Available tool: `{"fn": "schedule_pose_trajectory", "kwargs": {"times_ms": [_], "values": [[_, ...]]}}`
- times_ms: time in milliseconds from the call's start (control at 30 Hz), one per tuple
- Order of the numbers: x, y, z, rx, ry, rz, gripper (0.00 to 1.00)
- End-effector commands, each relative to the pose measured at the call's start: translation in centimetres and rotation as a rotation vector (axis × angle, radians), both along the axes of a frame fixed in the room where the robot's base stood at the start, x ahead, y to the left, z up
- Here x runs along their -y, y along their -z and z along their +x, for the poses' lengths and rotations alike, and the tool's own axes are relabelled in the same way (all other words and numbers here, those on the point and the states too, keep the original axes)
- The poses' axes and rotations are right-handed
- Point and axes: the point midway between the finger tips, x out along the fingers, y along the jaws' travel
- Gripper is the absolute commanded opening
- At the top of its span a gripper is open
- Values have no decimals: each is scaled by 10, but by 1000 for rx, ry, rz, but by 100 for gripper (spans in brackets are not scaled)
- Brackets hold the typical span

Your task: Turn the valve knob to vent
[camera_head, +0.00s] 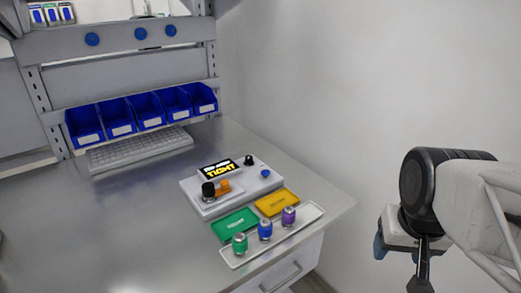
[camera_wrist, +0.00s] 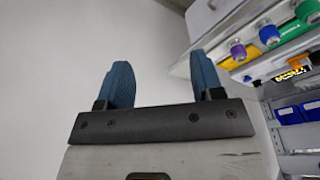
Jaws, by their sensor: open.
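A white device (camera_head: 232,190) sits on the grey table, with a display (camera_head: 221,169) that reads "TIGHT". It carries a black knob (camera_head: 208,189) and an orange knob (camera_head: 225,185) at front left, a smaller black knob (camera_head: 249,160) at the back right, and a blue button (camera_head: 266,173) at the right. I cannot tell which is the valve knob, nor read a vent mark. My gripper (camera_wrist: 162,68) is open and empty. In the head view it hangs right of the table, well apart from the device.
A green plate (camera_head: 234,225) and a yellow plate (camera_head: 277,202) lie before the device. A white tray (camera_head: 240,262) holds green, blue and purple capped pieces near the table's edge. A keyboard (camera_head: 140,148) and blue bins (camera_head: 118,119) stand at the back. The left tabletop is clear.

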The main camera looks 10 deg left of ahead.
Motion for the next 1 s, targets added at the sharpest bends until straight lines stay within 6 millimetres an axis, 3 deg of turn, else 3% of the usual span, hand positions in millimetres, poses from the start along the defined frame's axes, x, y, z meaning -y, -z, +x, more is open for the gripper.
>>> {"fn": "schedule_pose_trajectory", "kwargs": {"times_ms": [500, 1000], "values": [[-35, -34, 110, -43, 76, 31, 61], [-89, -45, 223, -88, 158, 52, 61]]}}
